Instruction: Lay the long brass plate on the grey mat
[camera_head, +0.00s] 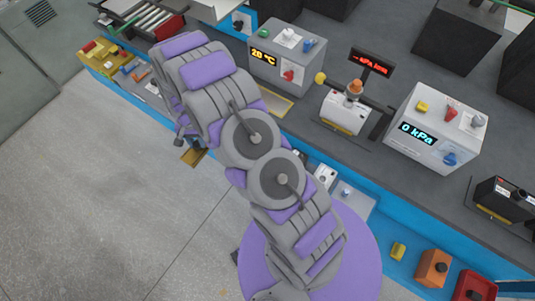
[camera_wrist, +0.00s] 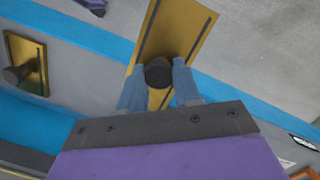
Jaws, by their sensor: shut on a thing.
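The long brass plate (camera_wrist: 178,28) has dark slots along it and a black knob (camera_wrist: 158,74). In the wrist view my gripper (camera_wrist: 158,88) has its two blue fingers shut on the knob. In the head view the plate (camera_head: 194,157) shows small, out over the floor side of the blue bench edge, and my arm hides most of my gripper. A shorter brass plate (camera_wrist: 40,64) with a dark knob lies at the left of the wrist view. I cannot make out the grey mat for certain in either view.
On the dark bench top stand a grey box reading 20 °C (camera_head: 282,55), a white gauge unit (camera_head: 345,111) and a white box reading 0 kPa (camera_head: 437,128). Orange (camera_head: 432,267) and red (camera_head: 475,284) blocks sit along the blue front ledge. Open floor (camera_head: 100,210) lies at left.

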